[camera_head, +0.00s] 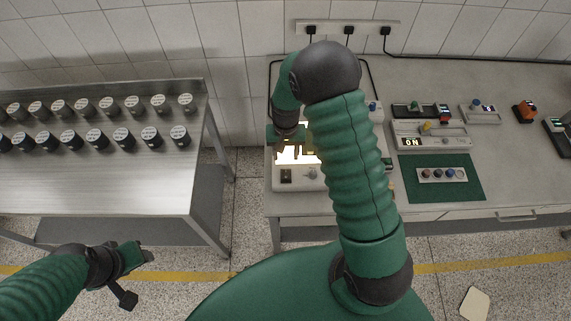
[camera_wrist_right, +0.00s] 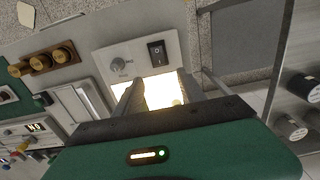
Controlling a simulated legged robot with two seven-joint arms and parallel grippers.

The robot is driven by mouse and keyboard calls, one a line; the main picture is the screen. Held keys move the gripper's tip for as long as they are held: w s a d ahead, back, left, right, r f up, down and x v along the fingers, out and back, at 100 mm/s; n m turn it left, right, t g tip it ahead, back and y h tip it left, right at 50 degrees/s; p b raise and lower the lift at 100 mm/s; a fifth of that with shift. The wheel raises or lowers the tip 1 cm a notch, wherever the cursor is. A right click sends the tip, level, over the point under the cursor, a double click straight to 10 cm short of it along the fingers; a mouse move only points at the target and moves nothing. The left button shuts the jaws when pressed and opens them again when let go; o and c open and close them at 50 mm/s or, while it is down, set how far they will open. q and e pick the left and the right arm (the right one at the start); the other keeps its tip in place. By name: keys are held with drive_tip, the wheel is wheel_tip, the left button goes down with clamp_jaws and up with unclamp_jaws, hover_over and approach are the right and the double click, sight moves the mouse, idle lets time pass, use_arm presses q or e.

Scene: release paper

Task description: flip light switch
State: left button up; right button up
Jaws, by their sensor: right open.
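The light switch (camera_head: 287,176) is a small black rocker on the front of a white box on the right-hand bench. In the right wrist view the switch (camera_wrist_right: 157,54) sits beside a round grey knob (camera_wrist_right: 119,66). A bright, lit panel (camera_wrist_right: 162,92) shows behind them, between my fingers. My right gripper (camera_wrist_right: 160,78) is open and empty, with its fingertips over the lit panel, short of the switch; I cannot tell its height. In the head view my right gripper (camera_head: 290,150) is above the box.
A metal table (camera_head: 90,185) at the left carries rows of black labelled jars (camera_head: 122,135). Right of my arm are a green mat (camera_head: 440,190) with a row of knobs, a device reading "ON" (camera_head: 411,142) and other small devices. A power strip (camera_head: 349,27) is on the wall.

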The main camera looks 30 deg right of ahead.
sight(286, 170)
wheel_tip(286, 170, down, 9)
drive_tip(key=shift+w+d+p, duration=0.15)
drive_tip(key=shift+p, duration=0.65)
drive_tip(key=shift+f, duration=0.3)
drive_tip(key=shift+c, duration=0.2)
drive_tip(key=c, duration=0.5)
clamp_jaws()
